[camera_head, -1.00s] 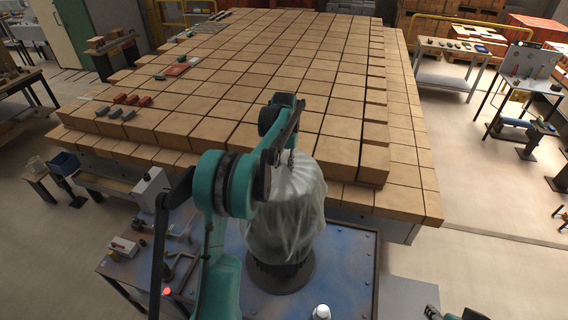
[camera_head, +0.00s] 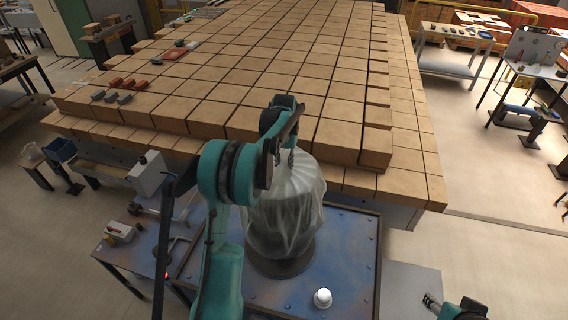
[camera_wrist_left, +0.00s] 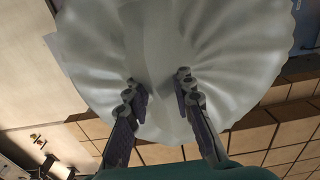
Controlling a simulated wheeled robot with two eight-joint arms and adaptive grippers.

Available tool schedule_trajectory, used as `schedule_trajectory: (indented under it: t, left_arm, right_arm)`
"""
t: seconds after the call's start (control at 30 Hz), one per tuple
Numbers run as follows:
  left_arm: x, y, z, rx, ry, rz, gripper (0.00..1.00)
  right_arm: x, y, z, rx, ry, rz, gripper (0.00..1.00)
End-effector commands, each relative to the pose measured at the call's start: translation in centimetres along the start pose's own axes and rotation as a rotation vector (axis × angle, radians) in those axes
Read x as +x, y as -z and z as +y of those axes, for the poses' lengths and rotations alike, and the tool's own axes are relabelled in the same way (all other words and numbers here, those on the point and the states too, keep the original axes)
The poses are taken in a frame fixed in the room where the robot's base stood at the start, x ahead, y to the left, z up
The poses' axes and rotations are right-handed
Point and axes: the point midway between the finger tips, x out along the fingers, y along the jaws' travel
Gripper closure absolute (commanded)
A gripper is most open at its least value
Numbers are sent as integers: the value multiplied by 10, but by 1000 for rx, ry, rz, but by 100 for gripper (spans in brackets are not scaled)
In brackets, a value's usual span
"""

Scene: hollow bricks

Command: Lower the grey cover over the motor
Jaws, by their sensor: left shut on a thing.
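The grey cover (camera_head: 285,205) is a pale, pleated, slightly see-through cloth hood. It hangs over the motor on the blue bench top, and its hem is close above the motor's dark round base (camera_head: 284,266). In the left wrist view the fingers (camera_wrist_left: 157,86) press against the pleated cover (camera_wrist_left: 180,40). My right gripper (camera_head: 434,302) is at the lower right, away from the cover; its jaws are too small to read.
The blue bench top (camera_head: 345,255) has a white dome-topped knob (camera_head: 322,298) in front of the cover. A grey box (camera_head: 147,172) and a small switch box (camera_head: 119,231) stand at left. A large stack of tan bricks (camera_head: 270,85) lies behind the cover.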

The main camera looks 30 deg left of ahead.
Motion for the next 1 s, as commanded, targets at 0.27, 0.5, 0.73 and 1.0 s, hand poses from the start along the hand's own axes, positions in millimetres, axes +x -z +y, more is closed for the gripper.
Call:
schedule_trajectory:
  t: [0.27,0.5,0.73,1.0]
  left_arm:
    - [33,0,0,0,0,0,100]
    - [58,0,0,0,0,0,100]
    - [83,0,0,0,0,0,100]
    - [110,0,0,0,0,0,100]
  right_arm:
    - [22,-16,0,0,0,0,53]
    - [37,-27,0,0,0,0,53]
    - [52,-38,0,0,0,0,53]
    - [70,-50,0,0,0,0,53]
